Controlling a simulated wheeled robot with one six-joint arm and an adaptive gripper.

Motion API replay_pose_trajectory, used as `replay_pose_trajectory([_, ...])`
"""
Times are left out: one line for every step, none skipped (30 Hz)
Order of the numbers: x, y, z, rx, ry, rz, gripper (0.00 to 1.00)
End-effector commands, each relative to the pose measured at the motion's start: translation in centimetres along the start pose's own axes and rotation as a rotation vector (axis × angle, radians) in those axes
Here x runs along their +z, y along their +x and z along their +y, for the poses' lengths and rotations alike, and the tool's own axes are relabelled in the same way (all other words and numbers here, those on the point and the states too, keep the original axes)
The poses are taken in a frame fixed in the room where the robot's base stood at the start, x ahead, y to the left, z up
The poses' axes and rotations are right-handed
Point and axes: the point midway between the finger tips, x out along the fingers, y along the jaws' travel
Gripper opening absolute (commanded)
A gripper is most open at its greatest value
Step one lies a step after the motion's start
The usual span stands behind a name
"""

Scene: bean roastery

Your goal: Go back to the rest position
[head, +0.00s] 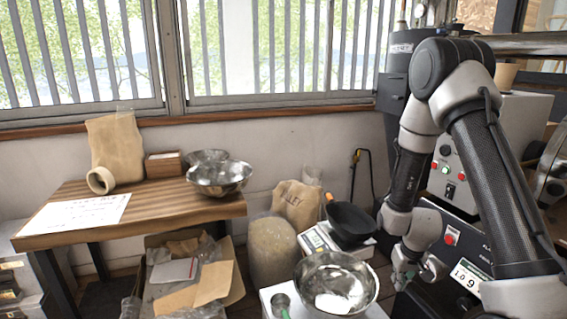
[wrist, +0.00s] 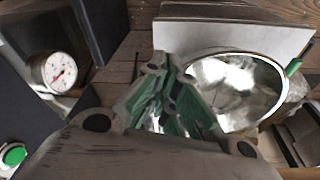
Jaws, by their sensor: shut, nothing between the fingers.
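My gripper (head: 414,272) hangs low at the right in the head view, in front of the dark roasting machine and right of a large steel bowl. Its fingers look shut and hold nothing. In the wrist view my gripper (wrist: 158,66) shows its green and grey fingers close together, pointing away from the camera. The steel bowl (wrist: 270,65) lies just right of the fingers in that view, partly hidden by them. I cannot tell the exact gap between fingers and bowl.
The steel bowl (head: 336,260) stands on a white box, beside a green-handled scoop (head: 281,300). A black pan (head: 350,222) sits on a scale. A wooden table (head: 175,215) is at left. The roaster's panel (head: 447,165) is behind my arm. A dial gauge (wrist: 58,72) is at left.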

Motion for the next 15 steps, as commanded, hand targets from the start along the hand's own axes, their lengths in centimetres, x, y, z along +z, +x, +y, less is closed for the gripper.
replay_pose_trajectory([0.6,-3.1,-0.4,-0.024,0.013,-0.043,0.0])
replay_pose_trajectory([1.3,-4.9,-0.7,-0.036,0.022,-0.076,0.0])
replay_pose_trajectory([2.2,-7.2,-0.9,-0.049,0.031,-0.115,0.0])
replay_pose_trajectory([2.9,-9.0,-1.1,-0.057,0.037,-0.143,0.0])
replay_pose_trajectory([3.6,-10.7,-1.2,-0.062,0.041,-0.167,0.0])
replay_pose_trajectory([4.5,-13.0,-1.2,-0.067,0.048,-0.197,0.0])
replay_pose_trajectory([5.2,-14.7,-1.3,-0.069,0.05,-0.216,0.0])
replay_pose_trajectory([5.9,-16.4,-1.2,-0.069,0.054,-0.231,0.0])
replay_pose_trajectory([6.9,-18.5,-1.2,-0.068,0.057,-0.249,0.0])
replay_pose_trajectory([7.6,-20.1,-1.1,-0.066,0.059,-0.261,0.0])
replay_pose_trajectory([8.3,-21.6,-1.0,-0.063,0.06,-0.268,0.0])
replay_pose_trajectory([9.3,-23.6,-0.9,-0.059,0.062,-0.275,0.0])
replay_pose_trajectory([10.0,-25.0,-0.8,-0.055,0.063,-0.277,0.0])
replay_pose_trajectory([10.8,-26.3,-0.7,-0.05,0.063,-0.276,0.0])
replay_pose_trajectory([11.7,-28.0,-0.5,-0.045,0.063,-0.27,0.0])
